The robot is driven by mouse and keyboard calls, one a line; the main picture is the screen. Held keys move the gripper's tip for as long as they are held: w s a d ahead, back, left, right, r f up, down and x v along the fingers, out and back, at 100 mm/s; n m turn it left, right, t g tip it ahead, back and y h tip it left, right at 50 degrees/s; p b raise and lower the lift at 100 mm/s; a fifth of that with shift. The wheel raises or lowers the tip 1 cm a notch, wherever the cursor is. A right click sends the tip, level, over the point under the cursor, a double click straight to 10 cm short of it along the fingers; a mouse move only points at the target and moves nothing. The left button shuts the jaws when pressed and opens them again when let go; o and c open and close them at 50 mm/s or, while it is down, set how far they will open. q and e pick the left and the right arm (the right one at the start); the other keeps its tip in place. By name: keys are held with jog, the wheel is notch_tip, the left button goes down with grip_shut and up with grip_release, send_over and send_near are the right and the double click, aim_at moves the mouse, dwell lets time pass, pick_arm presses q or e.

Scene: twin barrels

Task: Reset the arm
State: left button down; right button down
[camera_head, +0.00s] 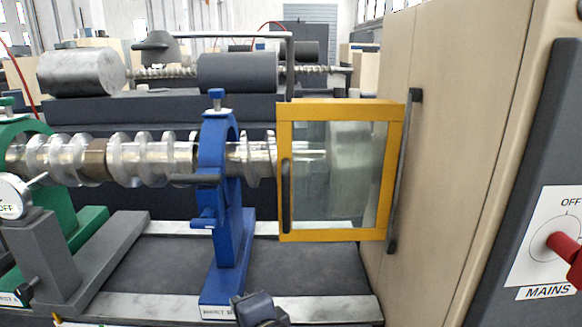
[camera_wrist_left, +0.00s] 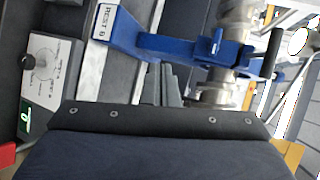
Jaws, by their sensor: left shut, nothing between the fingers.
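My left gripper (camera_wrist_left: 163,84) shows in the left wrist view as two grey tapered fingers close together, with nothing between them. It points towards the blue steady rest (camera_wrist_left: 165,45), whose base carries a "REST B" label. In the head view the blue rest (camera_head: 222,190) stands upright around the shiny screw shaft (camera_head: 150,157). A dark blocky part at the bottom edge of the head view may belong to my left arm; its fingers cannot be made out there. My right gripper is in neither view.
A yellow-framed clear guard (camera_head: 283,225) stands right of the blue rest, beside a beige cabinet (camera_head: 450,130) with a red mains switch (camera_head: 562,245). A grey knob box (camera_wrist_left: 50,85) is near the left wrist.

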pick_arm(q)
jog(key=s+a+f+n+g+h, duration=0.1)
jog(key=s+a+f+n+g, duration=0.15)
jog(key=a, duration=0.35)
jog(key=s+a+f+n+g, duration=0.1)
jog(key=s+a+f+g, duration=0.1)
jog(key=a+f+g, duration=0.3)
jog(key=s+a+f+n+t+h, duration=0.1)
jog(key=s+n+h, duration=0.9)
jog(key=s, duration=0.1)
jog(key=shift+s+a+f, duration=0.25)
jog(key=shift+s+a, duration=0.05)
jog(key=shift+s, duration=0.1)
jog(key=shift+w+d, duration=0.1)
